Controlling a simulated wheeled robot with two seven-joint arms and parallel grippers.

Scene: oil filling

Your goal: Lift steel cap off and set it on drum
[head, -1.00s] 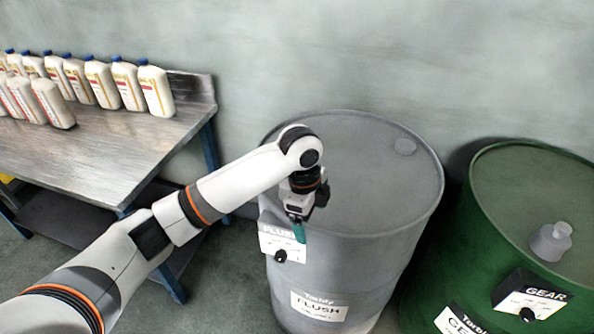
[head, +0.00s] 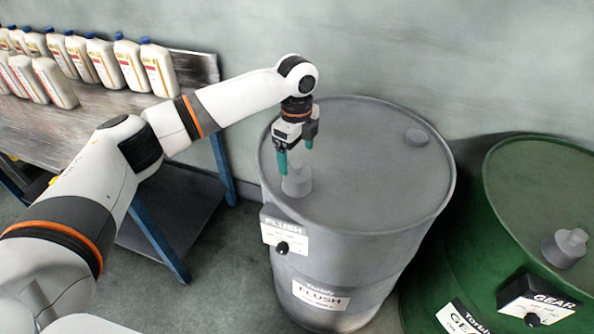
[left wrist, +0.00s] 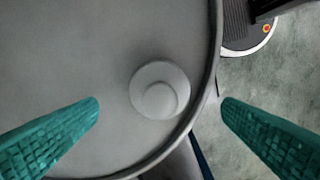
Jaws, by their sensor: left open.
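The steel cap (head: 296,180) sits upright on top of the grey drum (head: 360,190), near its front-left rim. It also shows in the left wrist view (left wrist: 160,92), a round cap with a smaller knob, between the two fingers and apart from both. My left gripper (head: 296,160) is open and empty, pointing down just above the cap with its teal fingertips. In the left wrist view the fingers (left wrist: 160,115) are wide apart. My right gripper is not in view.
A green drum (head: 530,220) labelled GEAR, with its own cap (head: 565,247), stands at the right. A workbench (head: 100,128) with several white bottles (head: 158,68) is at the left.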

